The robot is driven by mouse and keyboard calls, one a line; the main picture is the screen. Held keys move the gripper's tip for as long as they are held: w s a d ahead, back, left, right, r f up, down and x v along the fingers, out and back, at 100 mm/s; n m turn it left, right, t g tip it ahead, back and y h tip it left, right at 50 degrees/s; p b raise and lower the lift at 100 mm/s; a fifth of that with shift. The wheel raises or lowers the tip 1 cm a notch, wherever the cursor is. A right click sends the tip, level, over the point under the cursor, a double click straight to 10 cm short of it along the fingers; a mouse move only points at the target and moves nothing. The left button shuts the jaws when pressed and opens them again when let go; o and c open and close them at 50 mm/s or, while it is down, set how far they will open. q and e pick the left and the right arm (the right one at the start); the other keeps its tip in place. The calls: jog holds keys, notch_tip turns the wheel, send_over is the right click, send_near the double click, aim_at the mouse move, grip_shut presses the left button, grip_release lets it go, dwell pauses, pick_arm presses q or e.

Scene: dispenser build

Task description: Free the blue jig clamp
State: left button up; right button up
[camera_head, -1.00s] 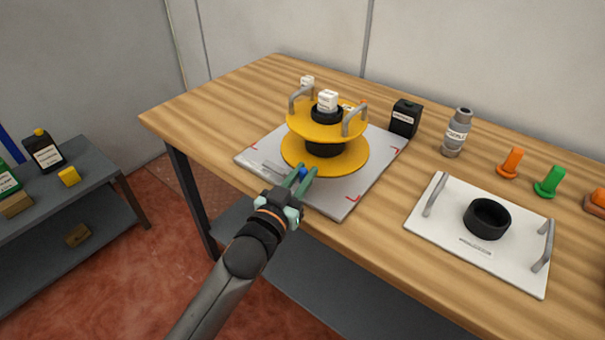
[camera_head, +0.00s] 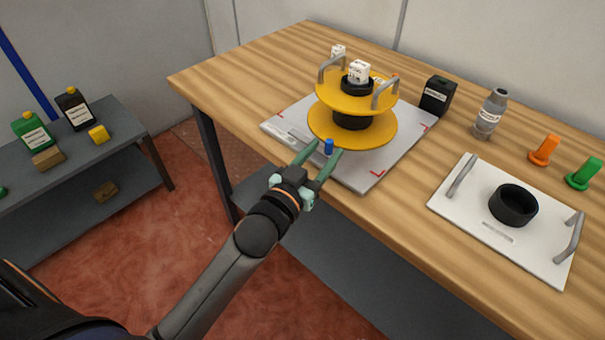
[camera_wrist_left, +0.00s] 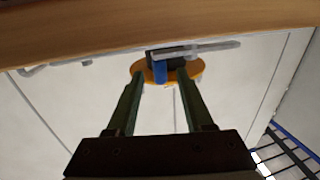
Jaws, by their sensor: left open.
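The blue jig clamp (camera_head: 328,147) is a small upright blue piece at the near edge of the grey jig plate (camera_head: 365,178), in front of the yellow two-disc fixture (camera_head: 352,128). My left gripper (camera_head: 325,153) is open, with its green fingers pointing at the clamp from the front of the table. In the left wrist view the clamp (camera_wrist_left: 160,72) shows between and beyond the open fingers (camera_wrist_left: 160,82), with the yellow disc behind it. I see no finger pressed on it. My right gripper is in neither view.
A white tray (camera_head: 455,208) with grey handles and a black ring (camera_head: 513,205) lies to the right. A black box (camera_head: 437,95), a grey bottle (camera_head: 490,114) and orange (camera_head: 544,150) and green (camera_head: 584,174) pieces stand behind. A low shelf (camera_head: 130,150) is at left.

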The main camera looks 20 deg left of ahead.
pick_arm(q)
jog(key=s+a, duration=0.1)
jog(key=s, duration=0.8)
jog(key=shift+s+a, duration=0.15)
jog(key=shift+s, duration=0.05)
